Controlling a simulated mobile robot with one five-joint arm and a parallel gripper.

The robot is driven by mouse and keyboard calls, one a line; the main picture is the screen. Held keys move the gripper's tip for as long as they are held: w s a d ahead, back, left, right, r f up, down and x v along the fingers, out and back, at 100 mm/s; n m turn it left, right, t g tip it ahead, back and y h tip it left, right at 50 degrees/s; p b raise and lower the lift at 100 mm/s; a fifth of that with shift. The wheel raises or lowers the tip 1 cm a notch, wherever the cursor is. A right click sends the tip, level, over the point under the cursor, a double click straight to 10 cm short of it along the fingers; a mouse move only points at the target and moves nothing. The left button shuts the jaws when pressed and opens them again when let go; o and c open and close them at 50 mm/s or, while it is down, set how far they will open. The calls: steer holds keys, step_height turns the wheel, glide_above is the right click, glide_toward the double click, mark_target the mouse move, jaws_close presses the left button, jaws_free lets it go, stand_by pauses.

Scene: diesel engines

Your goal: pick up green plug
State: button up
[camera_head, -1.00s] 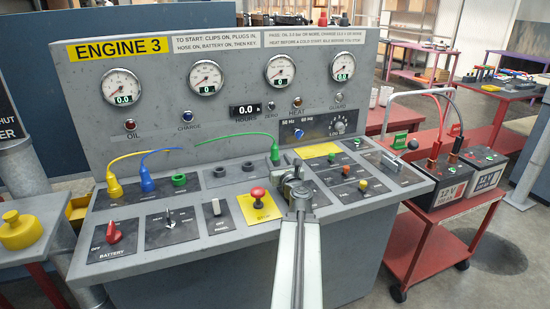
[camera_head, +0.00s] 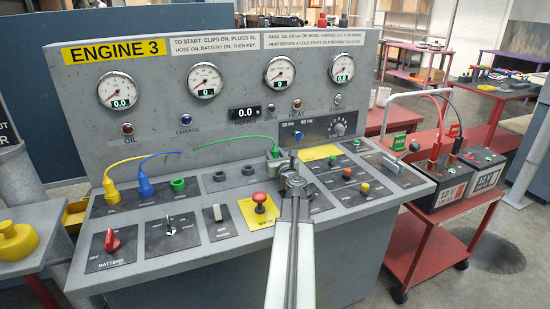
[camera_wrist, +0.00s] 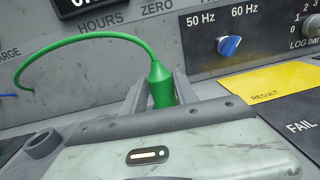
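The green plug (camera_head: 275,152) stands upright on the sloped panel, with its green cable arching left. In the wrist view the plug (camera_wrist: 160,86) stands between the two fingers of my gripper (camera_wrist: 160,94). The fingers look open, one on each side of it, and I cannot tell whether either touches it. The plug's lower end is hidden behind my gripper body. In the head view my gripper (camera_head: 285,165) is just in front of and below the plug, with its fingertips hard to make out.
A yellow plug (camera_head: 111,190) and a blue plug (camera_head: 145,185) stand at the panel's left. A green ring socket (camera_head: 178,184) and dark ring sockets (camera_head: 219,176) lie between. A red mushroom button (camera_head: 259,197) is close beside my arm. The gauge panel (camera_head: 170,135) rises behind.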

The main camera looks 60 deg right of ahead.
jaws_close()
steer(key=shift+r, duration=0.1)
step_height(320, 180, up, 10)
steer(key=p, duration=1)
